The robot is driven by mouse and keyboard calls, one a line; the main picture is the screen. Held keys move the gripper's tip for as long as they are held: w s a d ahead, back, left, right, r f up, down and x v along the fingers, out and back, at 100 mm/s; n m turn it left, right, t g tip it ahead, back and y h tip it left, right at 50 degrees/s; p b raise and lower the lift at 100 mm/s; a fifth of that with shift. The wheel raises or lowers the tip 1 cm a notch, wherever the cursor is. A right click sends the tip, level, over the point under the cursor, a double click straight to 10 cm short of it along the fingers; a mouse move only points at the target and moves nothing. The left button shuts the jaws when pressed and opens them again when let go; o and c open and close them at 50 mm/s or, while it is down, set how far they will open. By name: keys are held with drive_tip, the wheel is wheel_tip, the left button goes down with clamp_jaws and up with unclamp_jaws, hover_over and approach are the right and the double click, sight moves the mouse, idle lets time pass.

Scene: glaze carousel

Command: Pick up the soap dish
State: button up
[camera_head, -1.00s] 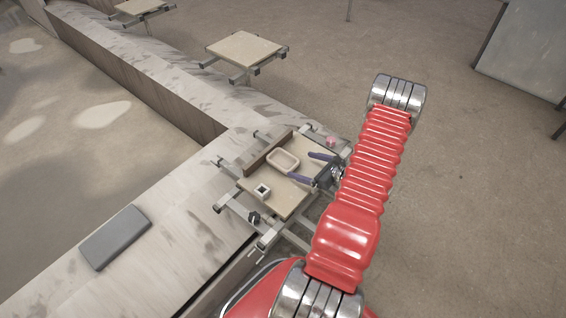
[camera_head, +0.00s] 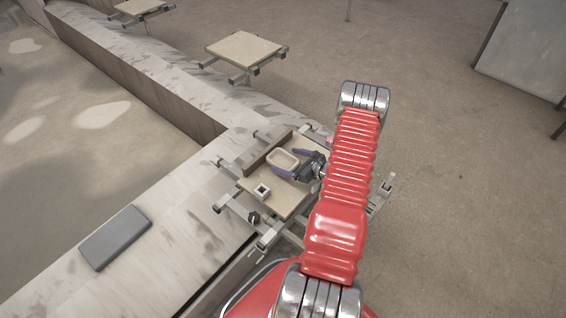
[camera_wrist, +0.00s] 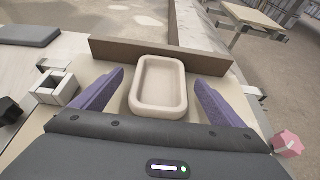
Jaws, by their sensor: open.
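The soap dish (camera_head: 283,159) is a cream, rounded rectangular tray with a raised rim. It lies on a square tan board (camera_head: 230,197) on a metal-framed stand. In the wrist view the dish (camera_wrist: 159,87) sits between the two purple fingers of my gripper (camera_wrist: 160,92). The fingers are spread wide, with a gap on each side of the dish. In the head view my gripper (camera_head: 284,162) reaches in from the right, with one finger on each side of the dish. The dish's near edge lies close to the gripper's dark body.
A brown upright strip (camera_wrist: 157,55) stands just behind the dish. A small white square holder (camera_head: 262,190) with a dark opening is on the board. A pink faceted object (camera_wrist: 287,143) is at the right. A grey slab (camera_head: 115,237) lies on the ledge.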

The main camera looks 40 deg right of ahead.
sight(275, 157)
drive_tip(key=shift+f+x, duration=0.2)
drive_tip(key=shift+x, duration=2.4)
drive_tip(key=shift+s+d, duration=0.1)
drive_tip(key=shift+c, duration=0.3)
drive_tip(key=c, duration=1.3)
drive_tip(key=shift+o, duration=0.2)
drive_tip(key=shift+r, duration=0.1)
drive_tip(key=shift+s+d+r, duration=0.1)
drive_tip(key=shift+s+r, duration=0.3)
drive_tip(key=r+v, duration=0.1)
drive_tip(key=v, duration=1.4)
drive_tip(key=shift+w+r, duration=0.15)
drive_tip(key=shift+w, duration=0.15)
